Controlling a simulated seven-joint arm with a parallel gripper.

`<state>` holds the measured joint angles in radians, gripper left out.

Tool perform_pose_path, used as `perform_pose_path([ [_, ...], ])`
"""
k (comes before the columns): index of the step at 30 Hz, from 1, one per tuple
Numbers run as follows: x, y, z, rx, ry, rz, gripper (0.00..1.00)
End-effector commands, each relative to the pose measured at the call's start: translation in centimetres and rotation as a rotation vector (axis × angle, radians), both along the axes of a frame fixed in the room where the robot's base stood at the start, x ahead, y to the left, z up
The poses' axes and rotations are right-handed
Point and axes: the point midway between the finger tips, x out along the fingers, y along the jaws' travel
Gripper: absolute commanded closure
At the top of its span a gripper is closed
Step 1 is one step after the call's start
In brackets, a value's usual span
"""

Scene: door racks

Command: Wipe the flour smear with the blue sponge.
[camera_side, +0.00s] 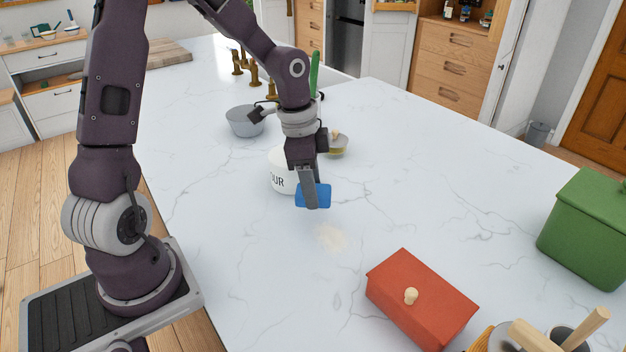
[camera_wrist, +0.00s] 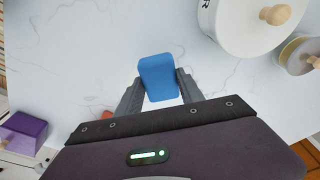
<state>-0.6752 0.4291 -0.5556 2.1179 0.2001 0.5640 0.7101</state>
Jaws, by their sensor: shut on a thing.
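The blue sponge (camera_side: 318,195) is held between the fingers of my gripper (camera_side: 309,197), which is shut on it. The sponge also shows between the fingertips in the wrist view (camera_wrist: 158,77). In the side view the sponge appears above the counter, behind the flour smear. The gap under it is hard to judge. The flour smear (camera_side: 331,237) is a pale cream patch on the white marble counter (camera_side: 250,260), in front of the sponge and a little to its right. I cannot make out the smear in the wrist view.
A white flour canister (camera_side: 279,175) stands close behind my gripper. A grey bowl (camera_side: 246,121) and a small lidded jar (camera_side: 338,147) stand farther back. A red box with a knob (camera_side: 420,297) is right of the smear, and a green bin (camera_side: 588,232) at far right. The counter left of the smear is clear.

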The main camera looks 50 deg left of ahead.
Motion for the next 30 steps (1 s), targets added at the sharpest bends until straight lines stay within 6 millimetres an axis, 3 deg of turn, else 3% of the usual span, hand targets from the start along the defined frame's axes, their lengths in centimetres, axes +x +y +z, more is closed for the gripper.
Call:
perform_pose_path([
  [17,0.0,-0.3,-5.9,-0.001,0.002,-0.003,0.87],
  [18,0.1,-0.7,-5.3,0.001,-0.002,-0.004,0.94],
  [30,0.1,-4.3,-5.8,0.0,0.0,-0.004,1.0],
])
